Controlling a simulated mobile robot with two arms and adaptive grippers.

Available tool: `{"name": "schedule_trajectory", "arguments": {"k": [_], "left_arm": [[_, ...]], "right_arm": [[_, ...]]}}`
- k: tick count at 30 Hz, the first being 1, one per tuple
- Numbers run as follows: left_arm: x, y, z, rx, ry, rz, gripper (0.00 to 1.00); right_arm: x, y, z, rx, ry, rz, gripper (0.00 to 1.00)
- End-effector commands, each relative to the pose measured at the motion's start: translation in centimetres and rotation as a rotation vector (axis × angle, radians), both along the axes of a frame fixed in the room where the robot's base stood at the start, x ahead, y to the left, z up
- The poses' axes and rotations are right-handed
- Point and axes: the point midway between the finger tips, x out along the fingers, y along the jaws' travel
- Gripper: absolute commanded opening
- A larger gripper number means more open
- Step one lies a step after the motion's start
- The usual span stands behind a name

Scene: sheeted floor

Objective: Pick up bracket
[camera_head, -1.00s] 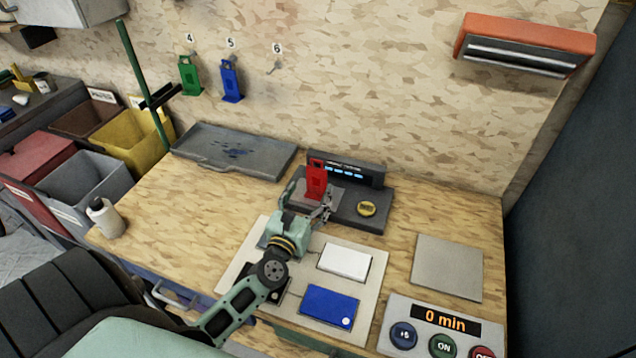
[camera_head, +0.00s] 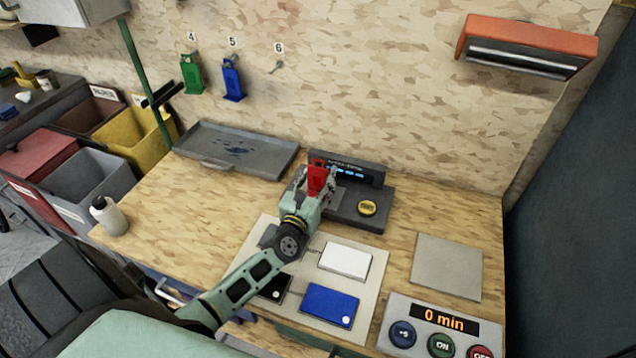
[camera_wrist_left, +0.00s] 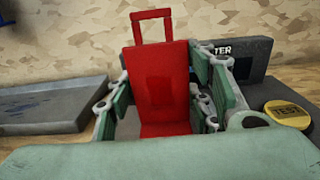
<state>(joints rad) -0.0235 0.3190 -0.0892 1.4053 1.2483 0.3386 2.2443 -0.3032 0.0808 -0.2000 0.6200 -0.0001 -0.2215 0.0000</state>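The red bracket (camera_head: 317,176) stands upright on the grey tester (camera_head: 371,192) at the back of the bench. In the left wrist view the bracket (camera_wrist_left: 160,80) shows its flat face and a square loop handle on top. My left gripper (camera_head: 316,187) is open, with one finger on each side of the bracket. In the left wrist view the gripper (camera_wrist_left: 163,105) has its green-padded fingers flanking the bracket, with no clear grip on it. The bracket's lower end is hidden behind the gripper body. My right gripper is not in view.
A grey tray (camera_head: 235,150) lies to the left of the tester. Green (camera_head: 193,75) and blue (camera_head: 232,80) brackets hang on the wall. A panel with white (camera_head: 345,261) and blue (camera_head: 329,305) plates lies in front. A white bottle (camera_head: 109,216) stands at the left edge.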

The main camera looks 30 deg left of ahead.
Motion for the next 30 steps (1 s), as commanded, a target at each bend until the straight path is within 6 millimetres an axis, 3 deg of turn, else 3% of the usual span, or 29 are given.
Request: {"name": "schedule_trajectory", "arguments": {"k": [14,23,30], "left_arm": [[0.0,0.0,0.1,0.000,-0.002,0.000,0.04],[0.0,0.0,0.8,-0.001,-0.002,0.001,0.04],[0.0,0.0,4.7,-0.006,-0.006,0.003,0.04]], "right_arm": [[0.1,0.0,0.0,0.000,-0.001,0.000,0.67],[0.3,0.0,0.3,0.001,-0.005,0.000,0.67],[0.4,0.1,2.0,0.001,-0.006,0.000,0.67]]}}
